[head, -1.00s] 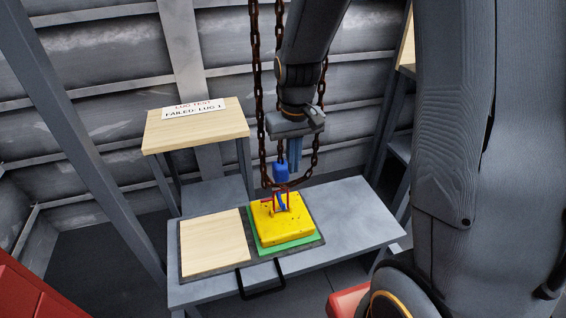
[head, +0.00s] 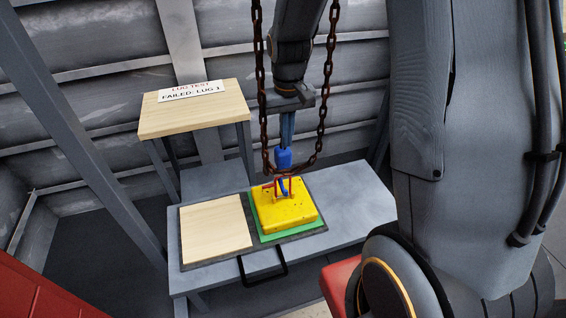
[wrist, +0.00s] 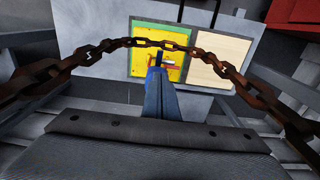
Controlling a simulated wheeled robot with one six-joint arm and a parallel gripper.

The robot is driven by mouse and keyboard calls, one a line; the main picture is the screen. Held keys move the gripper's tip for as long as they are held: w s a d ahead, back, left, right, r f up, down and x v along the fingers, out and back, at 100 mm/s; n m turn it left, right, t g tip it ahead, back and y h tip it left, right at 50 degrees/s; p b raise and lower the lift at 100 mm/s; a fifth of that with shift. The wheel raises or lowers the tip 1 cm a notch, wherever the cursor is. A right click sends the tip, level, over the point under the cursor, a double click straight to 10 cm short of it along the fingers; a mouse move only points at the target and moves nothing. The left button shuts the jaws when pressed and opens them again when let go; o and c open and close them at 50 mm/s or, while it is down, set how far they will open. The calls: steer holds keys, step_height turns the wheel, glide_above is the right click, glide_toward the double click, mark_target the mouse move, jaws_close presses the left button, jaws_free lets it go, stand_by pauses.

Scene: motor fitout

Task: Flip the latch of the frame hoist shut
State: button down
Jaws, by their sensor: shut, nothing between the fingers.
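I cannot tell which small part is the latch.
The yellow block sits on a green pad (head: 292,232) on a grey bench (head: 350,205). A pale wooden board (head: 215,230) lies left of it. A raised wooden stand (head: 190,115) carries a sign reading "LUG TEST FAILED: LUG 1". A black handle (head: 262,275) is at the bench front.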

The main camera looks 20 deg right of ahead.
glide_above(285, 172)
steer(key=f, duration=1)
steer(key=shift+s, duration=0.35)
